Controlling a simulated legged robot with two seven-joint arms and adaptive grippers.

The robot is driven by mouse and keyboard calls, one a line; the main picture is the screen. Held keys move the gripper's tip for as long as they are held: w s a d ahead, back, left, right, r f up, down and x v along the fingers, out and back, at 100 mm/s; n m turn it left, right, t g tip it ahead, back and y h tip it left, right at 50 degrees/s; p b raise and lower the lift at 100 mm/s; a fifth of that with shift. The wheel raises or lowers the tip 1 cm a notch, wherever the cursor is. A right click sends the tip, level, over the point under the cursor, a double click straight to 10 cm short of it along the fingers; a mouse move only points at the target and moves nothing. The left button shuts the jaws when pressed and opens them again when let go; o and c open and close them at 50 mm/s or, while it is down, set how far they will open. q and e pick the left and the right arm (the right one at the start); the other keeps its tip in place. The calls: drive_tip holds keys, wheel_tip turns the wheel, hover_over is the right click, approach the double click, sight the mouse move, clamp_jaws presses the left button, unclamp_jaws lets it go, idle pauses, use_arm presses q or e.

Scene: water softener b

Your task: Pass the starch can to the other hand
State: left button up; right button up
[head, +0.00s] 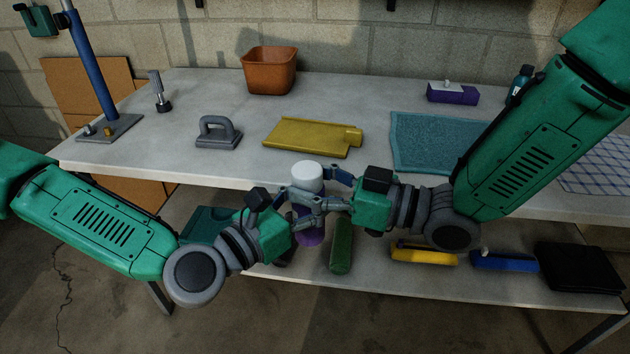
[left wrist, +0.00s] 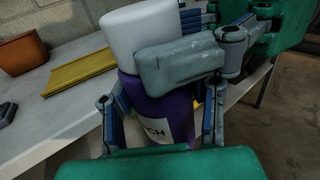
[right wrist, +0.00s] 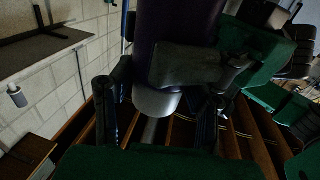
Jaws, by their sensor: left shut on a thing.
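The starch can is purple with a white cap (head: 307,172). It is upright between my two grippers, in front of the table's near edge. Its purple body shows in the left wrist view (left wrist: 166,108) and the right wrist view (right wrist: 172,28). My left gripper (head: 300,212) is shut on the can's body. My right gripper (head: 330,190) has its fingers around the upper part, near the cap. One of its finger pads crosses the can in the left wrist view (left wrist: 180,62). Whether the right fingers press on the can is unclear.
The table (head: 220,165) holds a yellow dustpan-like piece (head: 305,136), a grey float-like tool (head: 217,134), an orange bin (head: 269,72), a teal cloth (head: 430,140) and a purple box (head: 452,94). A lower shelf (head: 375,280) holds a green item, brushes and a black stack.

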use_arm(q)
drive_tip(key=shift+a, duration=0.15)
use_arm(e)
drive_tip(key=shift+w+a, duration=0.1)
drive_tip(key=c, duration=0.5)
use_arm(q)
drive_tip(key=o, duration=1.5)
drive_tip(key=shift+a, duration=0.2)
use_arm(e)
drive_tip(key=shift+a, duration=0.2)
use_arm(q)
drive_tip(key=shift+d, duration=0.2)
use_arm(e)
drive_tip(key=shift+d, duration=0.2)
use_arm(q)
drive_tip(key=shift+d, duration=0.1)
use_arm(e)
drive_tip(key=shift+d, duration=0.15)
